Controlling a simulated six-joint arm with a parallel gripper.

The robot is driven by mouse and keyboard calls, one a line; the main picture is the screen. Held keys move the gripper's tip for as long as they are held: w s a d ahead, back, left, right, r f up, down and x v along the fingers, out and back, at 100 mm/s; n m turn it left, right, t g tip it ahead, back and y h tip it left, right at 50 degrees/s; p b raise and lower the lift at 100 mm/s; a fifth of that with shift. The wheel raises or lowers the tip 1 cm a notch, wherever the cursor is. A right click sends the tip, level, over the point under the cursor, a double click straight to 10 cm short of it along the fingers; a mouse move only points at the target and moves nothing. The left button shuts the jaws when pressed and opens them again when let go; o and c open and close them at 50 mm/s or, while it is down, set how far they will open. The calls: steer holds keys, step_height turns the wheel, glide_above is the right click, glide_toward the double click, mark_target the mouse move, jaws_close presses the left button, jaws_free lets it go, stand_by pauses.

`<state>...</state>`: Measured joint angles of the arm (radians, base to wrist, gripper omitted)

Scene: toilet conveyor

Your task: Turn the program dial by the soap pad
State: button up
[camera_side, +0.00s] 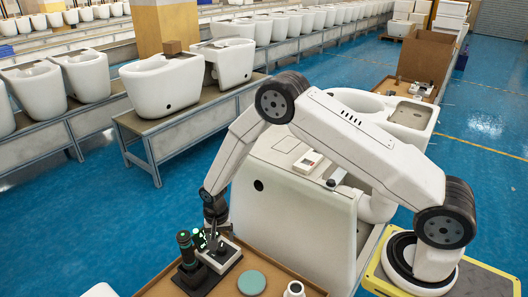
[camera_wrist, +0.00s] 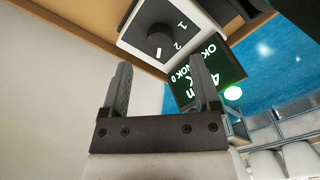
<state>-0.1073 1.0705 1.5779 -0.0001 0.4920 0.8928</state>
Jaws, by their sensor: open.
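In the side view my gripper (camera_side: 213,236) hangs low over the small control box (camera_side: 218,256) on the brown tray; the dial itself is mostly hidden there. A flat round teal disc (camera_side: 252,283), probably the soap pad, lies right of the box.
Dark cylinders with green lights (camera_side: 187,247) stand left of the box. A white cup-like item (camera_side: 293,289) is on the tray (camera_side: 160,288). A large white toilet body (camera_side: 295,205) stands behind.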

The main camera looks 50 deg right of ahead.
mark_target(222, 247)
steer(key=shift+f, duration=2.3)
jaws_close()
steer(key=shift+n, duration=0.4)
steer(key=n, duration=1.1)
